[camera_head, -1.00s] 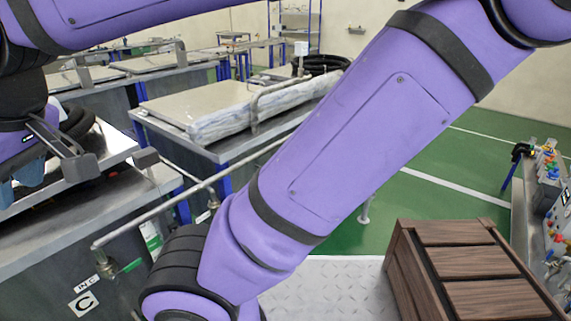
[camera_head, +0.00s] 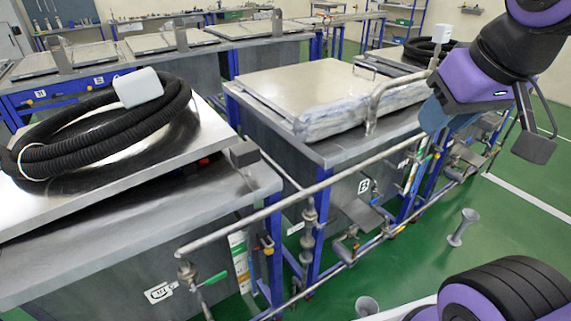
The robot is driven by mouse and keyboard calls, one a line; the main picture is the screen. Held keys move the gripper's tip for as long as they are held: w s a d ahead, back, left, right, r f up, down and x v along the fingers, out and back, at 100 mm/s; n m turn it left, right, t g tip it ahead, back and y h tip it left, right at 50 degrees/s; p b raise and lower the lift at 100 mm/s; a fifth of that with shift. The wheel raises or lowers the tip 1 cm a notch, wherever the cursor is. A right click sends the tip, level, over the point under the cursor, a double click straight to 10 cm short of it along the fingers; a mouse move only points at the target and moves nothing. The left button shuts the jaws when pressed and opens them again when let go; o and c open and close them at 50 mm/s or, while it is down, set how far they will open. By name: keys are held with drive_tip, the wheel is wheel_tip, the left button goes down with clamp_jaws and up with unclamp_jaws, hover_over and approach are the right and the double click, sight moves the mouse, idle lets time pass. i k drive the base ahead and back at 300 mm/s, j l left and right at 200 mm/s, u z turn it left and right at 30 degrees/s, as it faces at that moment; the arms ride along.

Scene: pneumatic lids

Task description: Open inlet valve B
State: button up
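A metal tank (camera_head: 330,200) in the middle carries a small plate (camera_head: 364,186) that seems to read B. Near its front left corner, a vertical pipe (camera_head: 309,222) bears fittings, with a small white label (camera_head: 295,228) too small to read. A valve with a grey lever-like part (camera_head: 346,238) sits on the low pipe in front. I cannot tell which fitting is inlet valve B. My gripper (camera_head: 437,112) is at the upper right, seen from behind, apart from these fittings. Its fingertips are partly hidden, so its opening is unclear.
A long pipe (camera_head: 310,190) crosses before the tanks.

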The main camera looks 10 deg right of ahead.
sight(426, 159)
drive_tip(key=l+z, duration=0.15)
drive_tip(key=z, duration=0.25)
drive_tip(key=i+l+z, duration=0.45)
drive_tip(key=i+l, duration=0.2)
